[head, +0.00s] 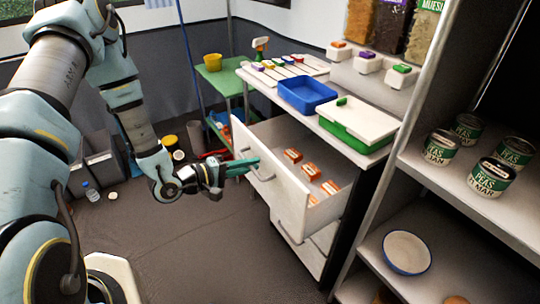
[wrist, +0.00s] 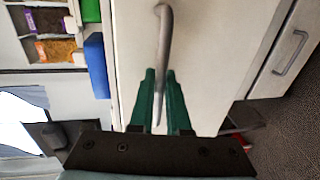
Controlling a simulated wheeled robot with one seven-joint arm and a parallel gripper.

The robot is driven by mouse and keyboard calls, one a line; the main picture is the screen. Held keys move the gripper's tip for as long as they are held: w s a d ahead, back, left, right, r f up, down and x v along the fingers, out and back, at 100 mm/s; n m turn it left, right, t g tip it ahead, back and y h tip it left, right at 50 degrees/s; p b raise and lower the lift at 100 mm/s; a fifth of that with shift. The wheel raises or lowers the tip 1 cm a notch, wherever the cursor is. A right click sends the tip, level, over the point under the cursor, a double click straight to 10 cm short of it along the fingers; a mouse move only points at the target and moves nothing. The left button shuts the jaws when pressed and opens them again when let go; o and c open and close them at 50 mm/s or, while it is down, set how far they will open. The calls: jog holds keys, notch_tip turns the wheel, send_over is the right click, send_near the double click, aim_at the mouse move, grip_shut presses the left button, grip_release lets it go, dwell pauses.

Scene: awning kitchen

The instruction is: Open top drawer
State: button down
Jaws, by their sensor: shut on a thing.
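The top drawer (head: 277,191) of the white cabinet is pulled well out, and several orange-and-white packets (head: 310,171) show inside it. My gripper (head: 245,165) is at the drawer's front face. Its green fingers are closed around the grey bar handle (head: 265,178). In the wrist view the handle (wrist: 163,50) runs between the two fingers (wrist: 160,98), against the white drawer front (wrist: 215,60).
A lower drawer (head: 300,243) below is closed; its handle (wrist: 291,52) shows in the wrist view. On the counter stand a blue tray (head: 307,94) and a green-and-white box (head: 357,122). Shelves with cans (head: 491,177) stand at right. Floor (head: 190,250) before the cabinet is clear.

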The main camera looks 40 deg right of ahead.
jog(key=f+v, duration=0.1)
jog(key=v, duration=0.6)
jog(key=shift+a+f, duration=0.2)
jog(key=shift+a, duration=0.3)
jog(key=c, duration=0.9)
grip_release()
jog(key=b+v, duration=0.1)
jog(key=v, duration=0.9)
jog(key=shift+w+a, duration=0.1)
jog(key=shift+a, duration=0.3)
